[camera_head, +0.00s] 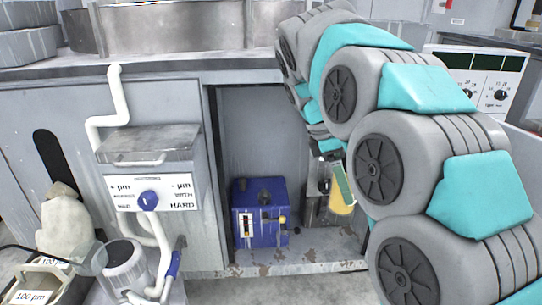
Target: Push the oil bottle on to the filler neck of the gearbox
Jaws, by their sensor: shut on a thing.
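The gearbox (259,220) is a blue box standing in the open cabinet bay, with a small gauge on its front. A dark filler neck (264,197) stands up from its top. The oil bottle (343,199) is yellow with a green band and is tilted. It is to the right of the gearbox and apart from the filler neck. My gripper (331,163) is shut on the bottle near its upper end. The fingertips are small and partly hidden by my arm, which reaches in from the right.
The bay's rusty floor edge (300,258) runs below the gearbox. A grey metal object (314,204) stands behind the bottle. At left are a white-piped control unit (149,170), a clear cup (122,262) and a pale sack (67,220). A bench top spans above.

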